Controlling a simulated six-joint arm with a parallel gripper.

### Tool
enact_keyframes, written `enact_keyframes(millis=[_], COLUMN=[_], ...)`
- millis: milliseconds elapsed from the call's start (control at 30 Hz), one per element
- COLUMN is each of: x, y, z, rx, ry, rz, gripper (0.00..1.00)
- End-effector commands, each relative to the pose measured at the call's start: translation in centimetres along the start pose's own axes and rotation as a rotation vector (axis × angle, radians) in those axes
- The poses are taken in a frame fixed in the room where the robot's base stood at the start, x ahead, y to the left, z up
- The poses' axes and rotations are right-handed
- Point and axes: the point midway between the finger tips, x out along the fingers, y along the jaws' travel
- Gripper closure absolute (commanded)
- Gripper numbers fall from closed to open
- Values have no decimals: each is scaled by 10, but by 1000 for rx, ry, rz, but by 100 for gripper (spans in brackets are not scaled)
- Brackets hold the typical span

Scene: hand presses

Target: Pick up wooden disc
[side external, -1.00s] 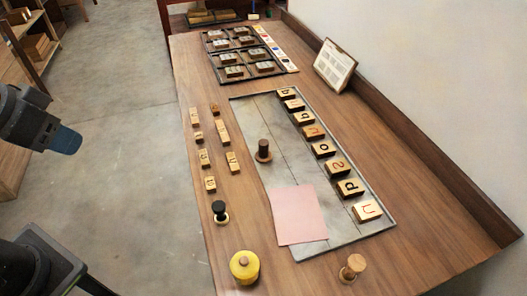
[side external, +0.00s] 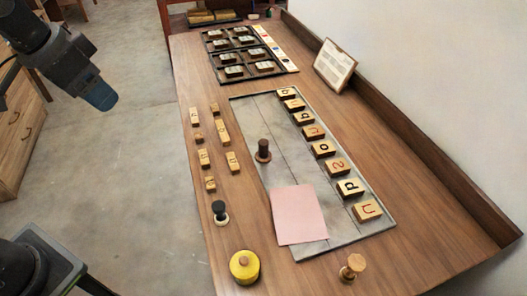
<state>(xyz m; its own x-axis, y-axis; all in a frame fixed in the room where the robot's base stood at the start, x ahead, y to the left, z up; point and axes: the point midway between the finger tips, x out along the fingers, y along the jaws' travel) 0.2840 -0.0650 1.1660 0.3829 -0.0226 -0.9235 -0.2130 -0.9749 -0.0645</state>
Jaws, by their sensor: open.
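A light wooden piece with a round disc-like top and a short stem (side external: 353,267) stands near the table's front edge, right of centre. A round yellow piece with a wooden knob (side external: 245,266) stands to its left, and I cannot tell for certain which one is the wooden disc. My gripper (side external: 102,97), dark with a blue end, is in the air at upper left, beyond the table's left edge. It is open, with nothing seen in it, and far from both pieces. Its fingers are too small to make out.
A grey metal plate (side external: 262,187) holds a pink sheet (side external: 299,214), a dark brown knob (side external: 263,151) and a column of letter blocks. A black-topped stamp (side external: 220,212) and several small wooden blocks are at left. Trays (side external: 243,57) and a framed card (side external: 334,65) are farther back.

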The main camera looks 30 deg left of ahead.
Motion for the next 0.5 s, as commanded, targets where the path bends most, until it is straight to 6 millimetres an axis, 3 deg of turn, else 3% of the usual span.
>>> enact_keyframes(millis=[100, 267, 500], x=[13, 41, 108], y=[3, 11, 36], z=[-49, -106, -175], rx=[115, 269, 499], ry=[-53, -113, -198], rz=[23, 56, 114], gripper=[39, 39, 39])
